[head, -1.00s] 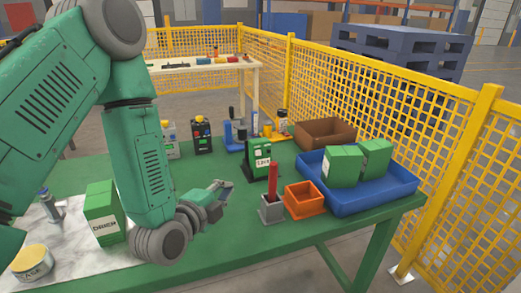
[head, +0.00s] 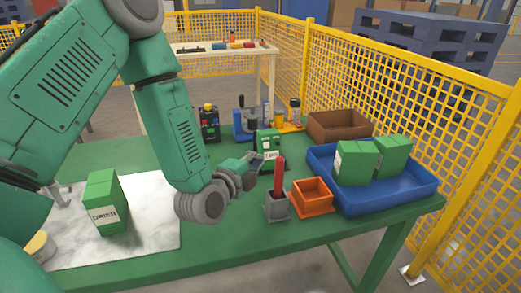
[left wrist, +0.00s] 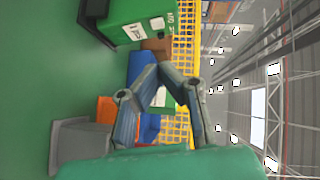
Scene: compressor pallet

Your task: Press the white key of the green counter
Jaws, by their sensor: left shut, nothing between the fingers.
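The green counter (head: 268,140) stands on the green table, left of the blue tray. My left gripper's fingers partly cover its lower front in the head view. In the left wrist view the counter (left wrist: 126,18) lies sideways at the top, with a pale key-like patch (left wrist: 157,23) on its face. My left gripper (head: 256,160) is shut and empty, close in front of the counter. Its fingertips (left wrist: 158,72) meet below the counter in the left wrist view, and I cannot tell whether they touch it. My right gripper is not in view.
A grey holder (head: 277,207) with a red stick (head: 280,175) and an orange bin (head: 312,195) stand close to the right of the gripper. A blue tray (head: 395,200) holds green boxes. A box marked DRIER (head: 104,203) stands at left. Yellow fencing (head: 440,130) runs behind.

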